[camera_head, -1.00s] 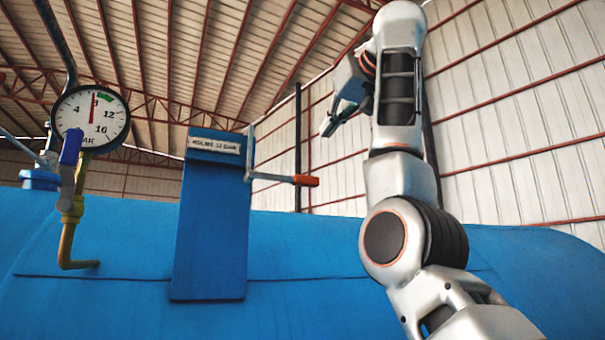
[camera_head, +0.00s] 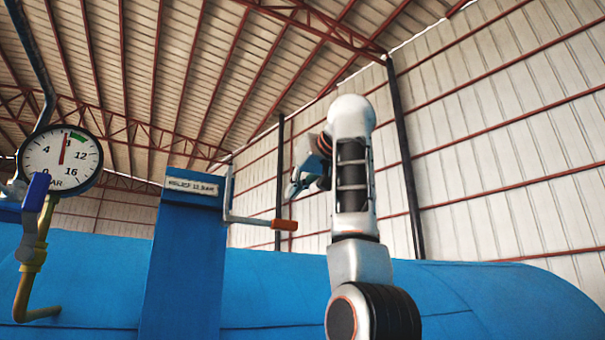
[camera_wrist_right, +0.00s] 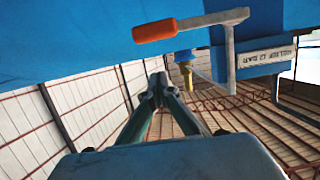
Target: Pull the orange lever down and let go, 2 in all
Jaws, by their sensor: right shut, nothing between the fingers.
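The lever has an orange handle (camera_head: 285,225) on a grey arm that sticks out to the right of a blue post (camera_head: 185,262) with a white label plate. The lever arm lies nearly level. My right gripper (camera_head: 290,192) is above the handle and slightly right of it in the head view, apart from it. In the right wrist view the gripper (camera_wrist_right: 158,86) is shut and empty, its fingertips below the orange handle (camera_wrist_right: 155,30) in the picture with a gap between. My left gripper is not in view.
A round pressure gauge (camera_head: 60,160) stands at the left, needle near the top of its dial, with a blue-handled valve (camera_head: 36,192) on a yellow pipe. The large blue vessel (camera_head: 440,295) fills the lower part. Air around the handle is free.

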